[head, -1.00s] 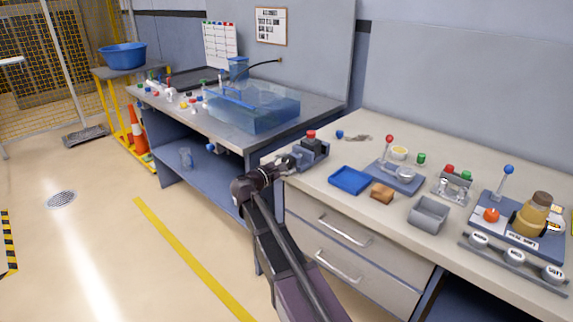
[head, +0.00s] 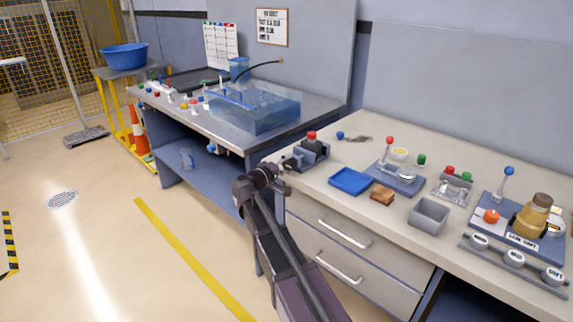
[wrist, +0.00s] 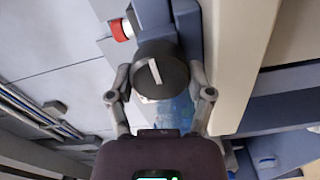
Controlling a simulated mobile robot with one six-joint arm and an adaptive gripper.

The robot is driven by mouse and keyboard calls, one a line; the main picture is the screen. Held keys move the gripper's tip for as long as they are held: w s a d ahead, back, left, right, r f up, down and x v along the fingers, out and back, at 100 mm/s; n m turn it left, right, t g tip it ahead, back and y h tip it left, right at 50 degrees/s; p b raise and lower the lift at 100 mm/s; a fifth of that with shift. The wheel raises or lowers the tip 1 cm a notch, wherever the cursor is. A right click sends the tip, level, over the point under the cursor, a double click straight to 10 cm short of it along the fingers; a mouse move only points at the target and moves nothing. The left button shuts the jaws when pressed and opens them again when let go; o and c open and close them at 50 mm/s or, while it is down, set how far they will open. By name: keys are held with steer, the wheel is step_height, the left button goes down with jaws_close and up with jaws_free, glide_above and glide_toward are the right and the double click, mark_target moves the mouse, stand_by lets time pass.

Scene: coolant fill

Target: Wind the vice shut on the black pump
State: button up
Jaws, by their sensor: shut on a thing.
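The blue-grey vice (head: 318,158) stands at the near left corner of the right-hand bench. The black pump (head: 312,145), with a red top, stands upright in it; I cannot tell how tightly the jaws meet it. In the wrist view the pump's red top (wrist: 120,30) shows at the upper left. The vice's round dark knob (wrist: 165,68), with a white mark on its face, sits between the fingers of my gripper (wrist: 160,85). The fingers are closed on its two sides. In the head view my gripper is small and partly hidden at the vice's front end.
A blue tray (head: 350,181), a brown block (head: 382,196) and a grey bin (head: 429,215) stand right of the vice. A lever fixture (head: 397,178) is behind them. A clear blue tank (head: 255,108) stands on the left bench. The floor left of my arm is clear.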

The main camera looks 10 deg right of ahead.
steer(key=m, duration=0.5)
steer(key=shift+r+m, duration=0.1)
steer(key=shift+m, duration=0.2)
stand_by(0.4)
steer(key=o, duration=1.1)
steer(key=shift+o, duration=0.2)
steer(key=v, duration=1.2)
